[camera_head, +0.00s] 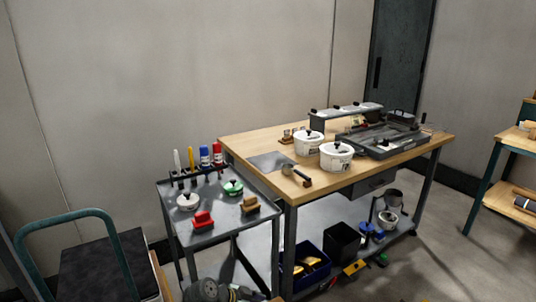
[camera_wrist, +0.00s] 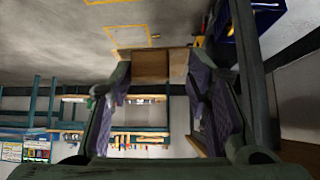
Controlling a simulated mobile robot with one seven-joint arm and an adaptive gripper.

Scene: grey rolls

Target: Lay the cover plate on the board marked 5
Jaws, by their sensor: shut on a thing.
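My gripper (camera_wrist: 152,68) shows in the wrist view, its two fingers standing apart with a brown, wooden-looking piece (camera_wrist: 151,66) between their tips. The piece has paler ends. I cannot tell whether it is the cover plate. No number 5 is readable on any board in either view. A flat grey sheet (camera_head: 270,161) lies on the left part of the wooden workbench (camera_head: 240,143) in the head view; I cannot tell if it belongs to the task.
Two white pots (camera_head: 336,156) and a dark tray (camera_head: 381,139) stand on the bench. A grey cart (camera_head: 215,213) at its left bears lids, a red block (camera_head: 203,221), a tan block (camera_head: 250,206) and coloured markers. Shelves (camera_wrist: 140,133) show in the wrist view.

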